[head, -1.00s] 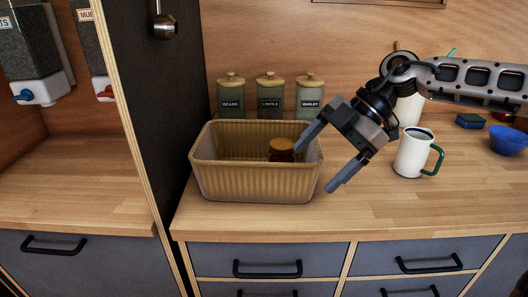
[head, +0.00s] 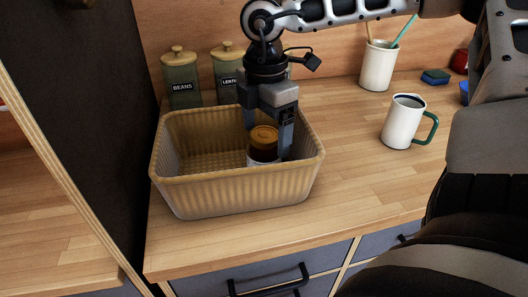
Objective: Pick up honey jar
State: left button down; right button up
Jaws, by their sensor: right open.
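The honey jar (head: 263,144) stands inside the tan ribbed basket (head: 235,190), near its right side. It has a brown-orange lid and a pale label band; its lower part is hidden by the basket's wall. My right gripper (head: 268,135) points down into the basket from above. Its jaws are open, one finger at the jar's left rear and the other at its right. I cannot tell whether the fingers touch the jar. My left gripper is not in view.
Green canisters (head: 181,78) stand behind the basket. A white mug (head: 403,122) with a green handle is to the right, with a white utensil holder (head: 378,65) behind it. A dark panel (head: 85,100) borders the left. The counter (head: 350,180) between basket and mug is clear.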

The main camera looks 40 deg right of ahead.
aim_at(264, 151)
jog(key=shift+w+f+p, duration=0.15)
jog(key=shift+f+p, duration=0.2)
jog(key=shift+f, duration=1.05)
jog(key=shift+w+f+p, duration=0.1)
jog(key=shift+f+p, duration=0.2)
jog(key=shift+f, duration=1.1)
jog(key=c, duration=1.3)
jog(key=shift+c, duration=0.4)
jog(key=shift+r, duration=0.15)
